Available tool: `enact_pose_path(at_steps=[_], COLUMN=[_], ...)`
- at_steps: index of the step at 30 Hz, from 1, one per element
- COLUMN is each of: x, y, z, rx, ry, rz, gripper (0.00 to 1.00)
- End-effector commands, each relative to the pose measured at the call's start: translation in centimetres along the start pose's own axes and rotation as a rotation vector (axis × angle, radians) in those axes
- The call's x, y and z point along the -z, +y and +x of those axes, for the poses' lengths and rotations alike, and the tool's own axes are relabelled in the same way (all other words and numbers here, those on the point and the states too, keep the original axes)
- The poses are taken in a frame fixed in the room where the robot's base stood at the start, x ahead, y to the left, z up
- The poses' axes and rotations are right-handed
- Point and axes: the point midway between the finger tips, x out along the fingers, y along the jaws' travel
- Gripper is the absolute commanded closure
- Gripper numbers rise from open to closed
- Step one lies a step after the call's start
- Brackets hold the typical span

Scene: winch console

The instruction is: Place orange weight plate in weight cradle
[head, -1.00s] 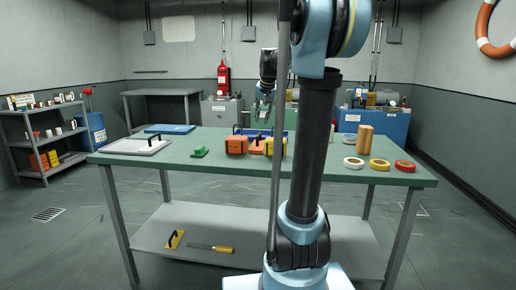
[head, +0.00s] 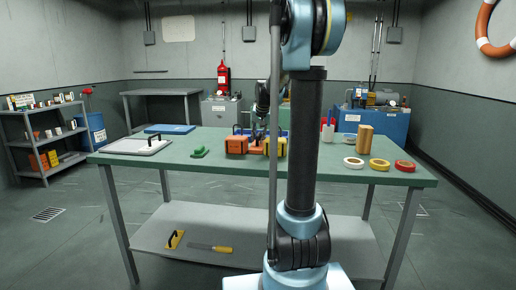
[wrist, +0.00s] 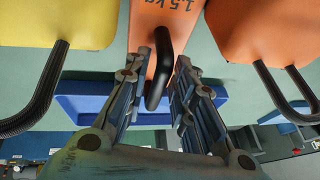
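Three weights with dark handles stand in a row on the green table: an orange one at left (head: 236,146), a smaller orange one in the middle (head: 256,150) and a yellow one at right (head: 280,148). In the wrist view, the middle orange weight (wrist: 164,16) is marked 1.5 kg. My gripper (wrist: 166,58) is open, with one finger on each side of its black handle (wrist: 159,85). I cannot see clear finger contact. A blue tray (wrist: 80,104), perhaps the cradle, lies just behind the weights and is mostly hidden in the head view.
The yellow weight (wrist: 65,22) and the other orange weight (wrist: 250,32) flank my fingers closely. A green object (head: 200,152) lies left of the row. Tape rolls (head: 379,164) and a tan block (head: 365,137) stand at right. The front of the table is clear.

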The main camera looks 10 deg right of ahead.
Motion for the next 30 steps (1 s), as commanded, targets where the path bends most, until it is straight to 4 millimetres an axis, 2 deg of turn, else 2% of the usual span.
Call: enact_pose_path(at_steps=[3,11,14,15,30], x=[0.00,-0.02,-0.03,-0.03,0.07], y=[-0.01,0.00,0.00,0.00,-0.03], z=[0.75,0.90,0.90,0.89,0.67], rx=[0.000,0.000,0.000,0.000,0.001], ry=[0.000,0.000,0.000,0.000,0.001], rz=[0.000,0.000,0.000,0.000,0.000], gripper=[0.76,0.76,0.99,1.00,1.00])
